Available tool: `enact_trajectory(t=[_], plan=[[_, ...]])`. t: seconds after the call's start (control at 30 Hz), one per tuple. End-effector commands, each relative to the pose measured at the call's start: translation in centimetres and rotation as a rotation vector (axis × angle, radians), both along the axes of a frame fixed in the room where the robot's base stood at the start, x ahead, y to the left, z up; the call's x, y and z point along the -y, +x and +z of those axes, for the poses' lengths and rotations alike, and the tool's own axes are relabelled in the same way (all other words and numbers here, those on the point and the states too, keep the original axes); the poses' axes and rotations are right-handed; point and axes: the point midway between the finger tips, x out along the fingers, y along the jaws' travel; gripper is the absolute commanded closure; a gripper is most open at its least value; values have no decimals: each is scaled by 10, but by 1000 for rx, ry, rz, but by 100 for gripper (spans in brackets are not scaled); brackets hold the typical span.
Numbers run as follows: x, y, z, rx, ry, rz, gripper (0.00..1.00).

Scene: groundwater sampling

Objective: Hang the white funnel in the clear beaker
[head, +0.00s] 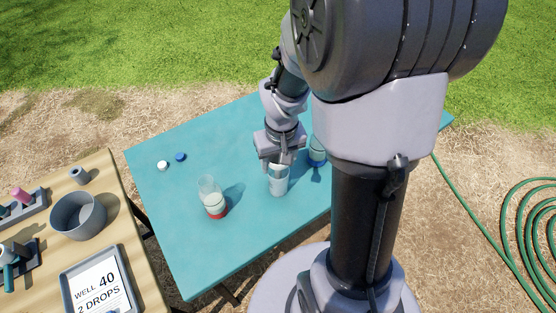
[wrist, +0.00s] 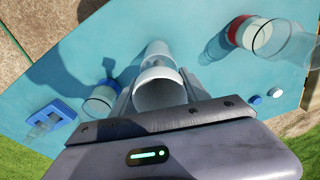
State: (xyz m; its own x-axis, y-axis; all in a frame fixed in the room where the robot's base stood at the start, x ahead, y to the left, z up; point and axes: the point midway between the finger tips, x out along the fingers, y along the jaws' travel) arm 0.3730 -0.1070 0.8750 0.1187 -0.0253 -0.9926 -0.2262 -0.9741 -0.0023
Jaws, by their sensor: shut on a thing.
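The white funnel (wrist: 162,92) is between the two fingers of my gripper (wrist: 157,88), its wide mouth facing the wrist camera. In the head view my gripper (head: 281,158) is low over the clear beaker (head: 278,181), which stands upright on the blue table. The funnel (head: 284,159) shows just at the beaker's mouth. The beaker (wrist: 157,52) also shows beyond the funnel in the wrist view. The funnel's lower part is hidden, so I cannot tell how far it reaches into the beaker or whether its rim touches.
A clear vessel with a red band (head: 214,203) stands left of the beaker, and a blue-based vessel (head: 317,153) right. White (head: 162,165) and blue (head: 180,157) caps lie at the back left. A wooden table (head: 130,245) holds a grey bowl (head: 78,216). The blue table's front is clear.

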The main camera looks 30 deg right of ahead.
Motion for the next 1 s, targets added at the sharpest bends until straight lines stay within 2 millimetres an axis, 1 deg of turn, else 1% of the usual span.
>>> enact_trajectory(t=[1.0], plan=[[0,0,-21,0,0,0,85]])
